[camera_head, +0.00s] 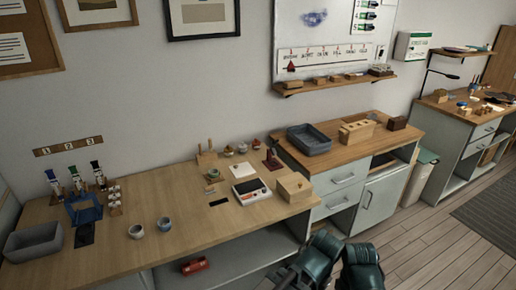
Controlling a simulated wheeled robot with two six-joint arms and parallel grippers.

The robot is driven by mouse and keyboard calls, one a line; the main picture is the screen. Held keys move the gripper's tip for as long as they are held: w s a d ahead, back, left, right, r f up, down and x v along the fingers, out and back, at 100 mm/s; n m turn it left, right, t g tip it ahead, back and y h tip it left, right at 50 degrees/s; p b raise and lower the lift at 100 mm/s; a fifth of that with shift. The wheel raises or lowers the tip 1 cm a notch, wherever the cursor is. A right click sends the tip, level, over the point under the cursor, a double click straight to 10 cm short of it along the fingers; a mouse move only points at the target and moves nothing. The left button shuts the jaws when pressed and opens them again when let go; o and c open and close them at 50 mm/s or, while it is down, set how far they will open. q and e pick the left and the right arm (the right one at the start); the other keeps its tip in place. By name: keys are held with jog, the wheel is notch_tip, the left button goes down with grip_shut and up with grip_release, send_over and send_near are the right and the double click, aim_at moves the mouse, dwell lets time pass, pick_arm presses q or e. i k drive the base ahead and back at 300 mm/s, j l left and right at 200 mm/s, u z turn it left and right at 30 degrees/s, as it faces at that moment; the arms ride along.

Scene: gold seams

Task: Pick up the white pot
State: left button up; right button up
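Several small pots stand on the left wooden workbench (190,190), and I cannot tell for sure which one is the white pot. A pale whitish pot (136,231) stands upright near the bench's front edge, with a blue-grey pot (165,224) just to its right, apart from it. A small whitish pot (242,148) stands at the back by the wall, between a pot with a reddish top (228,151) and a reddish one (256,143). Dark green parts of my own arms show at the bottom; no gripper fingers are visible.
A grey tray (34,241) and bottles on a blue stand (84,209) are at left. A scale (251,191) and a wooden box (294,187) are at right. A red object (194,266) lies on the lower shelf. The bench middle is mostly clear.

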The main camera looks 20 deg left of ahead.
aim_at(137, 232)
jog(key=u, duration=1.95)
